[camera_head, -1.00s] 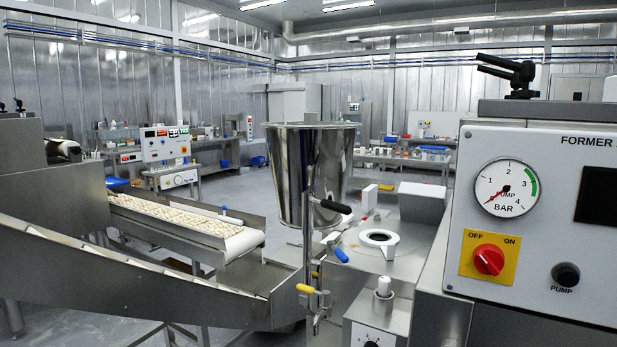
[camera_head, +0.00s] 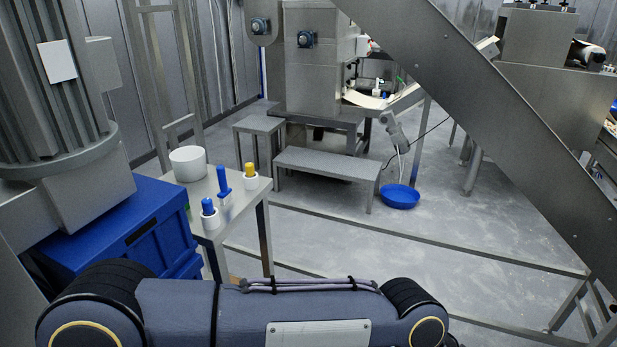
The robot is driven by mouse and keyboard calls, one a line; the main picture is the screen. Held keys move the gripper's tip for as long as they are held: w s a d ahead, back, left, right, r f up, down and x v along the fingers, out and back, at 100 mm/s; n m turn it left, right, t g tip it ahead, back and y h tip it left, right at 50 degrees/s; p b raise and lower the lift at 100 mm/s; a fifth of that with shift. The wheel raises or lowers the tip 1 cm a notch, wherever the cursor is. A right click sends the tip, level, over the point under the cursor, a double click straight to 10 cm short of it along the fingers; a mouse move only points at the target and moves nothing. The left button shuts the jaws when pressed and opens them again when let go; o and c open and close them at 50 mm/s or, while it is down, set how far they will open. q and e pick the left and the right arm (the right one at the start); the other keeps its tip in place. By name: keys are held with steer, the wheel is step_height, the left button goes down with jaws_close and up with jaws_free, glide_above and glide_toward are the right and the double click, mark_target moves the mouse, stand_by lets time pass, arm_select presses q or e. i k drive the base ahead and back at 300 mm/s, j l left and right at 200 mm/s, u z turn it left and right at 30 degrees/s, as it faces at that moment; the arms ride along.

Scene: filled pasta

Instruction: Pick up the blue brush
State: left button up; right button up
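A small steel table (camera_head: 238,203) stands at the left. On it is an upright item with a blue top (camera_head: 222,178) and a pale lower part. Nearer to me, a short blue-topped item (camera_head: 208,207) stands in a white cup. I cannot tell for sure which of these is the blue brush. A yellow-topped item (camera_head: 250,169) stands in another white cup beside them. One of my arm links crosses the bottom of the view. Neither of my grippers is in view.
A white tub (camera_head: 187,163) stands at the table's back left. Blue crates (camera_head: 125,225) are left of the table. A low steel bench (camera_head: 328,164) and a blue basin (camera_head: 399,196) are farther back. A sloping steel beam (camera_head: 480,85) crosses the right side. Floor right of the table is open.

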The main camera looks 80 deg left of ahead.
mark_target(225, 195)
steer(key=u, duration=3.25)
steer(key=i+l, duration=0.25)
steer(key=i, duration=0.1)
